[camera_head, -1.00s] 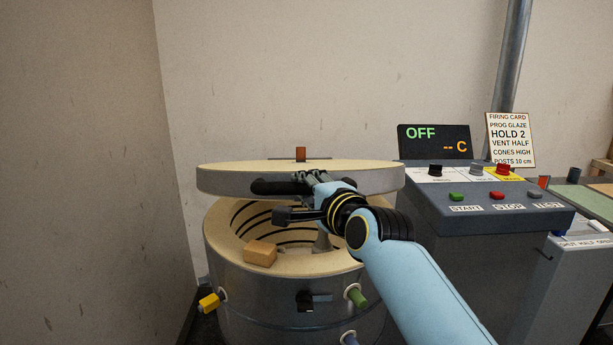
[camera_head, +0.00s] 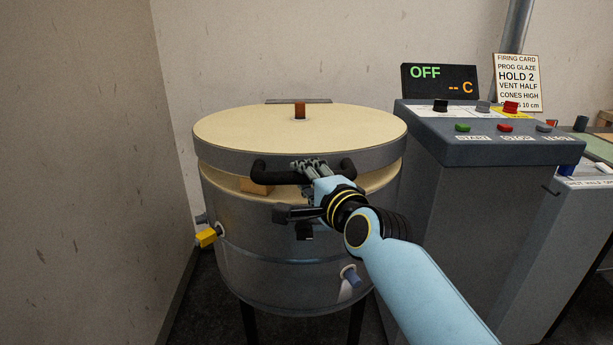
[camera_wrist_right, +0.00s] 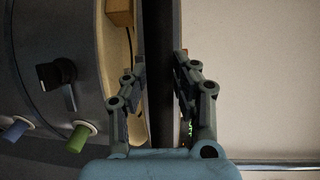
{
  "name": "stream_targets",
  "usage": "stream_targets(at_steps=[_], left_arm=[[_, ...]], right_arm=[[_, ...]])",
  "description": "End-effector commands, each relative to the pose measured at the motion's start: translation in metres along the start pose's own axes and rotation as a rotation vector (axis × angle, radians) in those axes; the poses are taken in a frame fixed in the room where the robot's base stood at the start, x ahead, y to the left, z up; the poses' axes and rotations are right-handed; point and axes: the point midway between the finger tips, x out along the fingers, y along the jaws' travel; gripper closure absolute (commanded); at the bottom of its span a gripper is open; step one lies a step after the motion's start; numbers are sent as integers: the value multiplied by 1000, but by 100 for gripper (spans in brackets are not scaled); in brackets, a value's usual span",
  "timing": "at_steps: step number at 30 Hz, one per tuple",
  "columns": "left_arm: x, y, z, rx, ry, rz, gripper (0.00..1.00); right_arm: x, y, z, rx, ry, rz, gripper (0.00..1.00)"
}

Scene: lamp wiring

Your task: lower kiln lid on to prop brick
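The round kiln lid (camera_head: 245,135), cream on top with a grey metal rim, is tilted slightly over the kiln (camera_head: 265,255), with a gap at the front. The orange-tan prop brick (camera_head: 256,187) stands on the kiln's front rim, partly under the lid edge. I cannot tell whether the lid touches it. It also shows at the top of the right wrist view (camera_wrist_right: 119,12). My right gripper (camera_head: 308,167) is shut on the lid's black handle (camera_head: 272,173); its fingers (camera_wrist_right: 160,62) lie either side of the dark bar. My left gripper is out of view.
The grey control box (camera_head: 480,150) with coloured buttons stands close on the kiln's right, its display (camera_head: 440,82) reading OFF. A yellow plug (camera_head: 206,237) sticks out from the kiln's left side. A wall is close on the left.

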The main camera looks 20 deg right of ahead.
Motion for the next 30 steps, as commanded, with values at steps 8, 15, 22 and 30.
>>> stream_targets(at_steps=[8, 15, 22, 30], left_arm=[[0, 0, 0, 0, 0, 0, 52], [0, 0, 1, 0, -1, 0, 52], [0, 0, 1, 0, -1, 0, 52], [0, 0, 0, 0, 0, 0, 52]], right_arm=[[0, -1, 0, 0, 1, -2, 52], [-9, 0, 0, 0, 1, -1, 52], [-56, 1, 0, 0, 1, 0, 52], [-107, 1, 0, 0, 1, 0, 52]])
